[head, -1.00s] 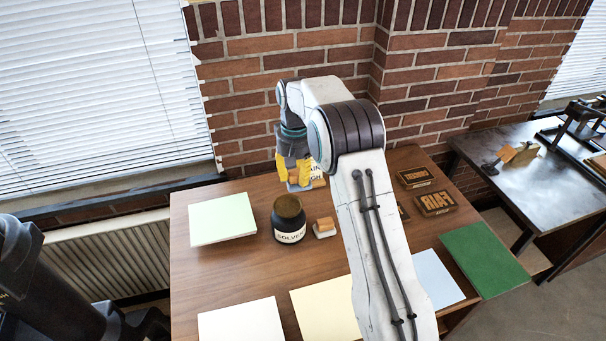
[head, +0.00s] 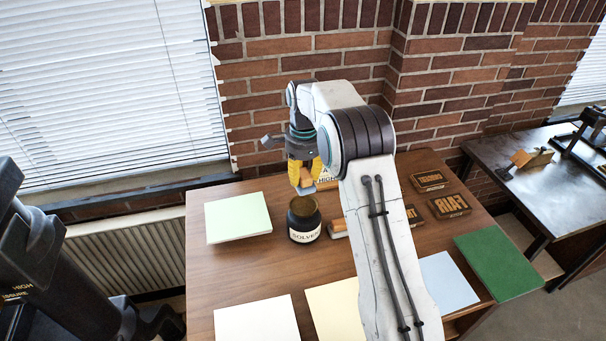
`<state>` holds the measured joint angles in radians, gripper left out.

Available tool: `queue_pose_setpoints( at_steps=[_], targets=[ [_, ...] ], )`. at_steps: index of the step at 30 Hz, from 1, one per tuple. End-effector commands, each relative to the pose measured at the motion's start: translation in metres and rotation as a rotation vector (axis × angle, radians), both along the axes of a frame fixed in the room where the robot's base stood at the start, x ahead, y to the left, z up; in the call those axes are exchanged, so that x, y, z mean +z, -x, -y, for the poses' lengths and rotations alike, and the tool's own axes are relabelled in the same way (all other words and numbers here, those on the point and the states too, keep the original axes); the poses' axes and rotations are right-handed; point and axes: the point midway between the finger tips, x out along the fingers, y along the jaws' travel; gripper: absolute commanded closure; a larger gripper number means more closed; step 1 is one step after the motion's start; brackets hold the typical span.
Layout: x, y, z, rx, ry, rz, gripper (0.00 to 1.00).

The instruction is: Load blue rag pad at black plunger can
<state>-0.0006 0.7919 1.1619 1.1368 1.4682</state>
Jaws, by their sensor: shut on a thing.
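The black plunger can (head: 304,222), a dark round jar with a pale label reading "SOLVEN…", stands upright on the wooden table. My gripper (head: 307,177), with yellow fingers, points down just above and behind the can's top in the head view. It is shut on the blue rag pad (head: 306,190), a small block with a blue-grey underside. The pad appears right at the can's top edge; I cannot tell whether they touch. My arm hides part of the table to the right.
A second wood-handled pad (head: 337,230) lies close to the can's right side. A pale green sheet stack (head: 238,218) lies left of the can. White, cream and light blue sheets lie in front. Lettered blocks (head: 449,205) and a green board (head: 497,266) are at the right.

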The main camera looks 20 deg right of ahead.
Motion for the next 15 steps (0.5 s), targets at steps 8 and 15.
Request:
queue_pose_setpoints(
  at_steps=[8,15],
  targets=[
    [-0.005,0.0,0.0,-0.053,-0.003,0.0,0.99],
    [-0.019,0.0,0.0,-0.052,-0.003,0.0,0.99]
  ],
)
